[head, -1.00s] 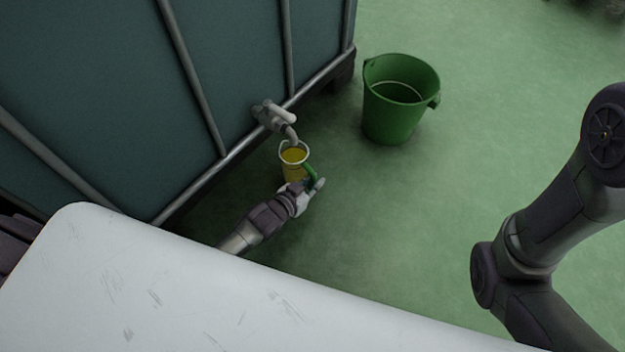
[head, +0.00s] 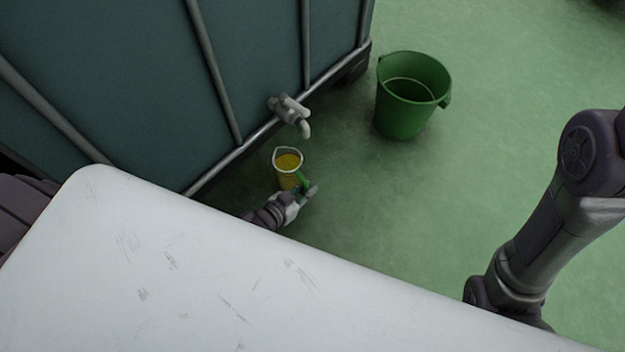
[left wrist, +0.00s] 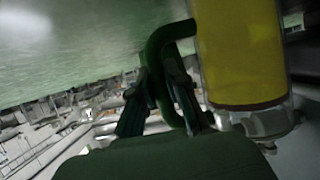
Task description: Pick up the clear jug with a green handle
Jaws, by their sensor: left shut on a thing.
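The clear jug (head: 287,164) with a green handle (head: 302,180) holds yellow liquid and shows near the tank's tap in the head view. My left gripper (head: 299,192) is shut on the green handle. In the left wrist view the fingers (left wrist: 170,95) close around the handle (left wrist: 162,45), and the jug's clear wall with yellow liquid (left wrist: 240,50) fills the upper right. The jug is apart from the tap's spout. My right gripper is outside the frames.
A tank (head: 100,70) with metal bars and a grey tap (head: 290,112) stands at the upper left. A green bucket (head: 410,95) stands on the green floor to its right. My right arm is at the right. A scratched white surface (head: 200,270) covers the foreground.

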